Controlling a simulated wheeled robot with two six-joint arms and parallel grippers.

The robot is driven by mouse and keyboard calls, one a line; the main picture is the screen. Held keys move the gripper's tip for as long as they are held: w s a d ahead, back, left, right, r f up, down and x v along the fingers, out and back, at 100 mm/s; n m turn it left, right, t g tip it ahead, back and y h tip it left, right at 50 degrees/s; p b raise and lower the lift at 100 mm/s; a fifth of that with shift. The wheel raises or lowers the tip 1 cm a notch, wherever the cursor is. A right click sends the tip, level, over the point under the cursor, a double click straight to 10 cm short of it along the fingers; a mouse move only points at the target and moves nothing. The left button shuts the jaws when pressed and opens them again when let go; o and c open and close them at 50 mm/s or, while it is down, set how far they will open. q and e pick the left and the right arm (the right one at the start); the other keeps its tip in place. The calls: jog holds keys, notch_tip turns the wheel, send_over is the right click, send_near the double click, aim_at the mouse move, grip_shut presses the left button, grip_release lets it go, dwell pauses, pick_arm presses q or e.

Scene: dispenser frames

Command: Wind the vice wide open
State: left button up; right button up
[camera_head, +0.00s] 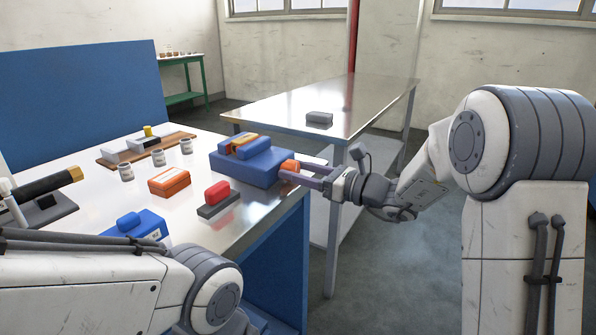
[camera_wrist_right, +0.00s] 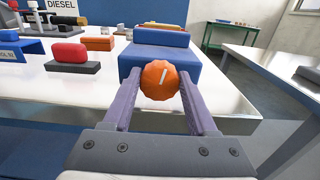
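The vice (camera_head: 243,170) is a blue block at the right end of the near workbench, with an orange ridged knob (camera_head: 290,165) on its right-hand side. A yellow and orange piece (camera_head: 240,140) shows between its raised jaws; how wide they stand apart is hard to see. In the right wrist view the knob (camera_wrist_right: 160,80) faces me, its white mark tilted slightly right of upright. My right gripper (camera_head: 285,174) has its purple fingers on both sides of the knob, and they appear to touch its edges. My left gripper is out of view; only its arm shows.
On the workbench (camera_head: 90,205) are a red-topped block (camera_head: 217,193), an orange box (camera_head: 169,181), a blue box (camera_head: 139,224) and several small jars (camera_head: 158,157). A steel table (camera_head: 350,100) with a grey block (camera_head: 319,118) stands behind, across a floor gap.

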jog(key=shift+f+b, duration=0.2)
jog(key=shift+b, duration=0.3)
jog(key=n+b, duration=0.4)
jog(key=b, duration=0.1)
jog(key=shift+s+f+b, duration=0.1)
jog(key=shift+f+b, duration=0.05)
jog(key=shift+b, duration=0.15)
jog(key=shift+r+n+b, duration=0.2)
jog(key=shift+n+b, duration=0.5)
jog(key=shift+n, duration=0.1)
jog(key=shift+r, duration=0.1)
jog(key=o, duration=1.4)
